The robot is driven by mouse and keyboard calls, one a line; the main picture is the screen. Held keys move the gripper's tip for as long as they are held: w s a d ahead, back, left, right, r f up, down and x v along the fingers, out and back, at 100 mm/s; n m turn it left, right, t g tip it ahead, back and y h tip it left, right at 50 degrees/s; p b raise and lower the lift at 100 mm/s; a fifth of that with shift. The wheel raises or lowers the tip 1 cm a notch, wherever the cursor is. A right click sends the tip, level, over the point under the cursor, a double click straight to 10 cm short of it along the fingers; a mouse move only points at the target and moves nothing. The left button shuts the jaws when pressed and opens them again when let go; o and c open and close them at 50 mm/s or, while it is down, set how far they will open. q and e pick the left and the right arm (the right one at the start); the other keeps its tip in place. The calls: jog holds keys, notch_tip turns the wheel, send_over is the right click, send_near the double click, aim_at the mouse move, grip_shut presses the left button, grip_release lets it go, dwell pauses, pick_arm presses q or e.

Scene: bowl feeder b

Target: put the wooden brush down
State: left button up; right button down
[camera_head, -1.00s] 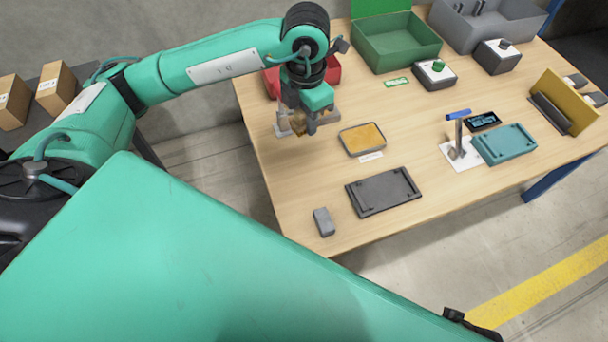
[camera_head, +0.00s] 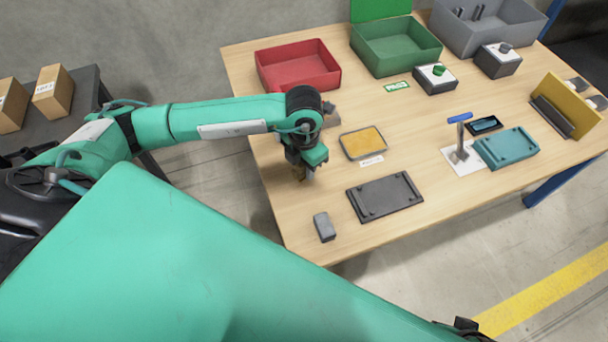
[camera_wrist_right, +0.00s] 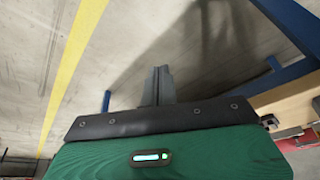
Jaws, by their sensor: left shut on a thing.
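My left gripper (camera_head: 304,172) is low over the left side of the wooden table, left of the grey tray, and points down. It is shut on the wooden brush (camera_head: 299,170), of which only a small brown part shows beneath and beside the fingers. Whether the brush touches the table top cannot be told. My right gripper (camera_wrist_right: 159,86) shows in the right wrist view with its grey fingers together and nothing seen between them, over the floor.
A dark grey tray (camera_head: 384,197) and a small grey block (camera_head: 324,227) are nearby. A yellow-filled tray (camera_head: 363,142) lies to the right. Red (camera_head: 335,78) and green (camera_head: 428,58) bins stand behind. Bare table (camera_head: 283,206) lies around the left gripper.

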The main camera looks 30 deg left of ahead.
aim_at(304, 174)
pick_arm(q)
notch_tip(304, 174, down, 4)
jog(key=shift+f, duration=0.1)
jog(key=shift+f+b, duration=0.15)
jog(key=shift+b, duration=0.15)
jog(key=o, duration=0.9)
pick_arm(e)
jog(key=shift+s+r, duration=0.2)
jog(key=shift+r, duration=0.2)
pick_arm(q)
jog(key=shift+r, duration=0.4)
notch_tip(304, 174, up, 12)
jog(key=shift+f+p, duration=0.25)
jog(key=shift+p, duration=0.3)
pick_arm(e)
jog(key=shift+x, duration=1.2)
